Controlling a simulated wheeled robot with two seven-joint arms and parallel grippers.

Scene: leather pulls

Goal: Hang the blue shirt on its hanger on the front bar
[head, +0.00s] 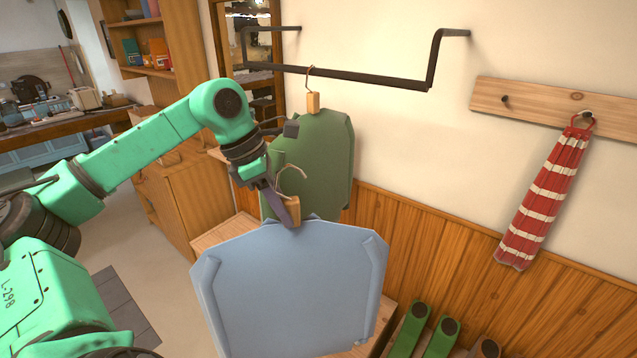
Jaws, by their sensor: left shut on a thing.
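The blue shirt (290,285) hangs in the lower middle of the head view, in front of the wall and below the bar. Its hanger (291,176) shows a thin open hook above a small wooden block. My left gripper (290,212) is shut on the hanger at this block, just above the shirt's collar. The hook is free in the air, apart from the bar. The dark front bar (345,77) runs across the wall above, held by a bent arm at each end. My right gripper is not in view.
A green shirt (325,150) hangs from the front bar by its own hook, behind the blue shirt. The bar right of that hook is clear. A peg board (540,105) with a red and white striped cloth (548,195) is at right. A wooden cabinet (172,195) stands left.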

